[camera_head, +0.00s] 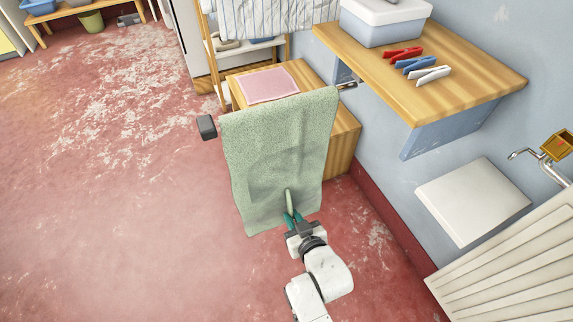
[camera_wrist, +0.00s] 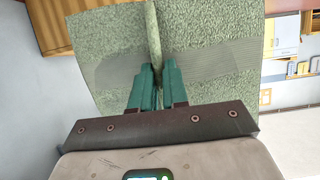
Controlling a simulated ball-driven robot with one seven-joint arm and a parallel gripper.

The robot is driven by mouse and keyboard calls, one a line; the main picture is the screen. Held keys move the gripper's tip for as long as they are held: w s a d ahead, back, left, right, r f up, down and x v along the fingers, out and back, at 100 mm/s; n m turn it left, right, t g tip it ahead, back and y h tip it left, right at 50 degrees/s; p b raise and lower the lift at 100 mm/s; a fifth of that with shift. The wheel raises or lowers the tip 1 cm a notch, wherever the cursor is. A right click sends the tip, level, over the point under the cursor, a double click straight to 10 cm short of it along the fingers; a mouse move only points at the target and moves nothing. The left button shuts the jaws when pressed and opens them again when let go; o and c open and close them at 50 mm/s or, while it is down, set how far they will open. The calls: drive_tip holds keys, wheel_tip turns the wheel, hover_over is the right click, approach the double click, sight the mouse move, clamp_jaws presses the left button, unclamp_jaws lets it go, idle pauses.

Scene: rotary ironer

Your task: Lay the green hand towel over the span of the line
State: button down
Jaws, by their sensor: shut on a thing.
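The green hand towel (camera_head: 275,150) hangs spread over the line, its top edge along the line and its front face hanging toward the floor. The line shows only at its ends: a dark end cap (camera_head: 207,127) on the left and a short piece (camera_head: 347,85) at the wall on the right. My gripper (camera_head: 290,216) is at the lower front of the towel, its teal fingers shut on a raised fold of the cloth. In the wrist view the towel (camera_wrist: 215,40) fills the space ahead, and the fold runs up from between the fingers (camera_wrist: 157,82). The towel's back side is hidden.
A wooden stand with a pink cloth (camera_head: 268,86) is behind the towel. A wall shelf (camera_head: 470,95) at the right holds a white-lidded box (camera_head: 385,20) and red, blue and white clothespins (camera_head: 405,60). A white panel (camera_head: 473,200) is lower right. Floor at left is clear.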

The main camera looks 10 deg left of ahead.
drive_tip(key=shift+r+p, duration=8.15)
drive_tip(key=shift+r, duration=1)
drive_tip(key=r+p, duration=0.3)
drive_tip(key=r, duration=0.1)
drive_tip(key=r+p, duration=0.7)
drive_tip(key=r, duration=0.1)
drive_tip(key=shift+a+r+p, duration=0.1)
drive_tip(key=shift+a+p, duration=0.2)
drive_tip(key=shift+s+a+r+p, duration=0.1)
drive_tip(key=shift+s+r+p, duration=0.05)
drive_tip(key=shift+r+p, duration=0.6)
wheel_tip(320, 180, up, 13)
drive_tip(key=p, duration=1.1)
hover_over(287, 172)
drive_tip(key=s+d, duration=0.2)
drive_tip(key=s, duration=0.2)
drive_tip(key=shift+w+d+f, duration=0.1)
drive_tip(key=shift+w+d, duration=0.1)
drive_tip(key=s+d+p, duration=0.3)
drive_tip(key=s+d, duration=0.1)
drive_tip(key=s, duration=0.2)
drive_tip(key=shift+s+d, duration=0.2)
drive_tip(key=shift+s, duration=0.1)
